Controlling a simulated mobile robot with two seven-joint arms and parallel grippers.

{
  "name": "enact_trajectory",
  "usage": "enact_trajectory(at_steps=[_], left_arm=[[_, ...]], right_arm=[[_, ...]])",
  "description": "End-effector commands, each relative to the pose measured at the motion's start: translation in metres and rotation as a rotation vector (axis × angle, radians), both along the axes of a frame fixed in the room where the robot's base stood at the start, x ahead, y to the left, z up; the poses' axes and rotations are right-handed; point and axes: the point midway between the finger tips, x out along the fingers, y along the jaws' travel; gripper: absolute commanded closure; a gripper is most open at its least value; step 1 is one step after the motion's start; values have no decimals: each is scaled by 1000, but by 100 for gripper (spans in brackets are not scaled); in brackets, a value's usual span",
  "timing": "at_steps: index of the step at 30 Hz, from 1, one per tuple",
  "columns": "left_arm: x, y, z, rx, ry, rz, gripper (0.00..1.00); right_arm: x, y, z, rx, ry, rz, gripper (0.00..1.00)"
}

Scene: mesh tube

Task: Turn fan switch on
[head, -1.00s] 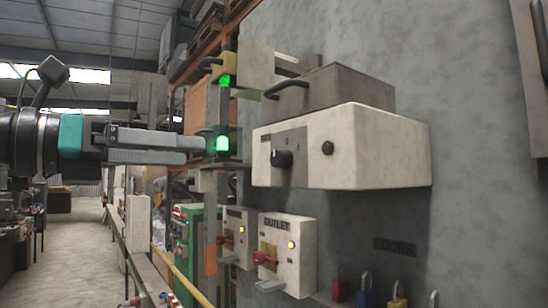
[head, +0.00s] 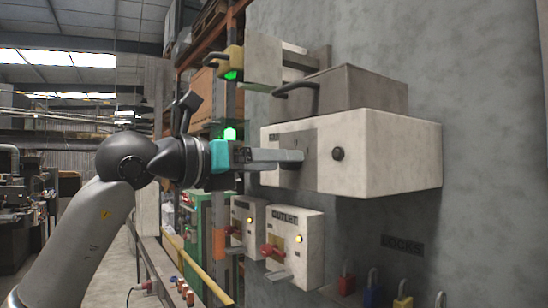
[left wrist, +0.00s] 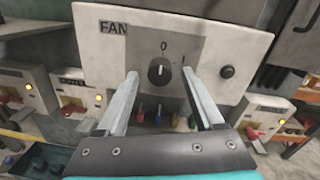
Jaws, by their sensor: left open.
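The fan switch box (head: 400,150) is a white box on the grey wall, and its FAN label shows in the left wrist view (left wrist: 113,28). Its round black knob (left wrist: 158,71) sits on a grey plate with the marks 0 and I, and its white pointer line points up near the 0. My left gripper (head: 298,160) is at the front of the box, and its fingers hide the knob in the head view. In the left wrist view the left gripper (left wrist: 160,75) is open, with one finger on each side of the knob; I cannot tell whether they touch it. My right gripper is not in view.
A black button (head: 338,154) is right of the knob. A grey box with a handle (head: 350,88) sits above. An OUTLET box with a red switch (head: 295,235) is below, and several coloured padlocks (head: 402,301) hang lower right.

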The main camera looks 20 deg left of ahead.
Motion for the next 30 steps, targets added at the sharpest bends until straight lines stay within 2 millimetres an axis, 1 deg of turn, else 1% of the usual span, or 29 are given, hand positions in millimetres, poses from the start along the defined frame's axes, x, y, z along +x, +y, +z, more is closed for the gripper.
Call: enact_trajectory(at_steps=[7, 25, 30], left_arm=[[0, 0, 0, 0, 0, 0, 32], [0, 0, 0, 0, 0, 1, 99], [0, 0, 0, 0, 0, 1, 100]], right_arm=[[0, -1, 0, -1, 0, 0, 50], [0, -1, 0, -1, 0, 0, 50], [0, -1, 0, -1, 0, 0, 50]])
